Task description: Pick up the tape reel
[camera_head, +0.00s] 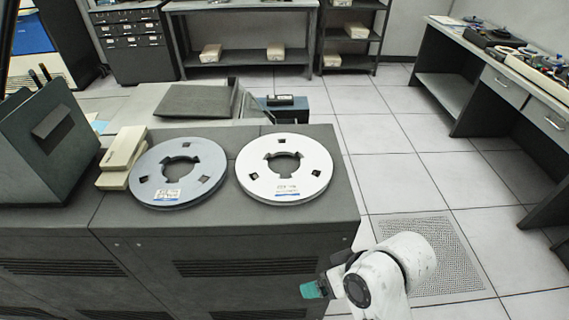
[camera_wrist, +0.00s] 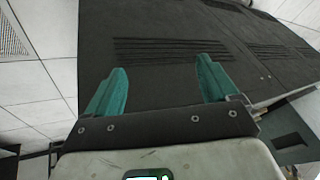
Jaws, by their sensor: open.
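Two tape reels lie flat side by side on top of a dark grey cabinet (camera_head: 225,222) in the head view. The left one is a grey-blue reel (camera_head: 148,168), and the right one is a white reel (camera_head: 309,160). Each has a notched centre hole and a small label near its front edge. My gripper (camera_head: 313,289) is low in front of the cabinet's right part, below the top and apart from both reels. In the wrist view its teal fingers (camera_wrist: 162,90) are spread with nothing between them, facing the dark vented cabinet side (camera_wrist: 170,45). No reel shows there.
A cream box-like device (camera_head: 122,158) sits left of the grey-blue reel, beside a dark console (camera_head: 45,145). A desk (camera_head: 490,70) with equipment stands at the right. Tiled floor (camera_head: 395,150) is clear between cabinet and desk. Shelves (camera_head: 245,58) line the back wall.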

